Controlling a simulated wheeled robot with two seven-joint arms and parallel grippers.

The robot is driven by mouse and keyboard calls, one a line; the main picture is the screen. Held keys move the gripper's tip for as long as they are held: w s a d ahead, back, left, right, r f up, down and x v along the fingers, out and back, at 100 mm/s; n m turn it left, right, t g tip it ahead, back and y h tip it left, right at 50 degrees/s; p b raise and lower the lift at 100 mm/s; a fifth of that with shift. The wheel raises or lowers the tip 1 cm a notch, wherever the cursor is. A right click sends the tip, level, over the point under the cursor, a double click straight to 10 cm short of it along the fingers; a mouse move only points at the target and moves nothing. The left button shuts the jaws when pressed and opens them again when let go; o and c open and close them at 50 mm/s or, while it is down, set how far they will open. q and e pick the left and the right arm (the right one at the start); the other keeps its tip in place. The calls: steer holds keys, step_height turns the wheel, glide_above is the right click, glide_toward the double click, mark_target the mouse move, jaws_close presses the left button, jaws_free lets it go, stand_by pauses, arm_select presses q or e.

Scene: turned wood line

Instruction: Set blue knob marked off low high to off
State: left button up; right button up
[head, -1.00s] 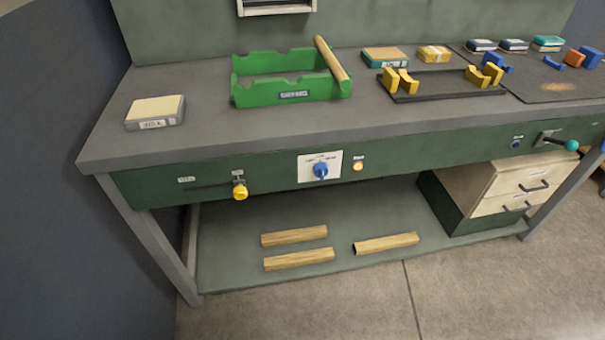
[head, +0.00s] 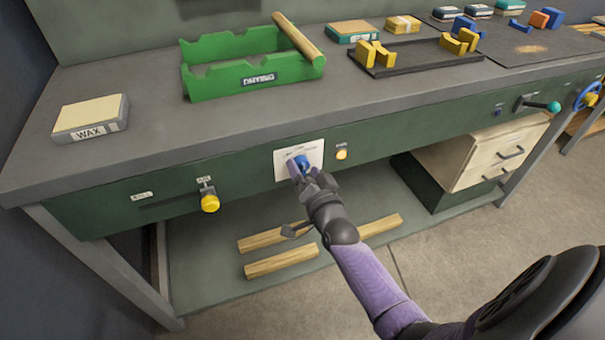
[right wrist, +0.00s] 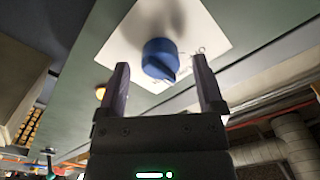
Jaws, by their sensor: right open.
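The blue knob (head: 303,163) sits on a white marked plate (head: 314,151) on the bench's green front panel. The right wrist view shows the blue knob (right wrist: 160,59) close up, in front of the white plate (right wrist: 205,32). The plate's lettering is too small and partly hidden to read. My right gripper (head: 301,172) reaches up to the knob. In the right wrist view my right gripper (right wrist: 161,85) is open, with one finger on each side of the knob. I cannot tell whether the fingers touch it. My left gripper is not in view.
An orange light (head: 341,154) is right of the plate. A yellow knob (head: 209,203) on a slider is at left. A green tray (head: 228,84) and a wax box (head: 91,118) stand on the bench. Wooden bars (head: 281,262) lie on the shelf below.

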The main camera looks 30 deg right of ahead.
steer(key=shift+w+d, duration=0.1)
steer(key=shift+w, duration=0.15)
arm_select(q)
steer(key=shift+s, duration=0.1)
arm_select(e)
steer(key=shift+c, duration=0.3)
jaws_close()
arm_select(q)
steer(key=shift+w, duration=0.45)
